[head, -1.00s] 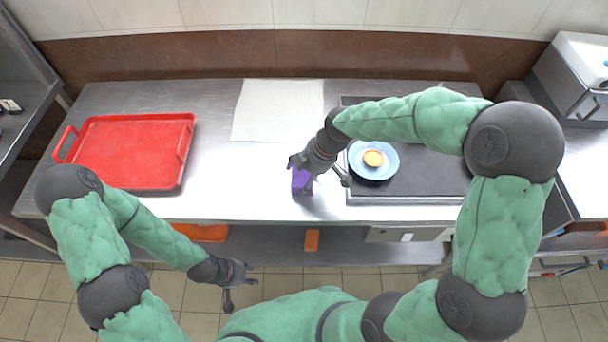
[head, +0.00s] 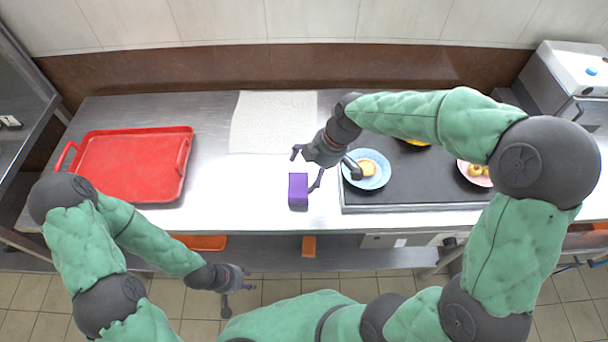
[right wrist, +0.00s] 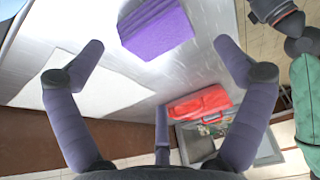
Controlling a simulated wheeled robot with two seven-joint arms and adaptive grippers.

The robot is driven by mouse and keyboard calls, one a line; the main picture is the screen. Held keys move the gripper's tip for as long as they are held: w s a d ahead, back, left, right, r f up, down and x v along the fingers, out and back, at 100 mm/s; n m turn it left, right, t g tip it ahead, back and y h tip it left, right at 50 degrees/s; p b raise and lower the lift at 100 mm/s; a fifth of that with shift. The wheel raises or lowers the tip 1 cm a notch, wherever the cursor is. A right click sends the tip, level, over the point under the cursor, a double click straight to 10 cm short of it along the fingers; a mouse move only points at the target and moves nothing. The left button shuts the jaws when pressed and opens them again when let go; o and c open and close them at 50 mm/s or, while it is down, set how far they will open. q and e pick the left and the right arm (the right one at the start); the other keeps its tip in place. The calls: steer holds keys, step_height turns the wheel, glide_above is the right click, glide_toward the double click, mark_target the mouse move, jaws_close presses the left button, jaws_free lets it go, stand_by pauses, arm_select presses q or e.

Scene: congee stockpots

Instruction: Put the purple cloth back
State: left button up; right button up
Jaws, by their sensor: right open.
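The purple cloth (head: 298,191), a folded block, lies on the steel counter near its front edge, left of the dark griddle. It also shows in the right wrist view (right wrist: 156,28), beyond the open fingers. My right gripper (head: 307,170) is open and empty, just above and behind the cloth, apart from it. In the right wrist view the right gripper (right wrist: 158,55) has its fingers spread wide. My left gripper (head: 238,292) hangs in front of the counter over the floor, far from the cloth; its fingers look apart.
A white sheet (head: 272,122) lies flat behind the cloth. A red tray (head: 135,165) is at the left. On the griddle (head: 420,190) at the right are a blue plate (head: 380,180) with a round food item and a pink plate (head: 466,178). The counter between tray and cloth is clear.

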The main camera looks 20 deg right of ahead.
steer(key=shift+p+v, duration=0.4)
steer(key=shift+v, duration=1.3)
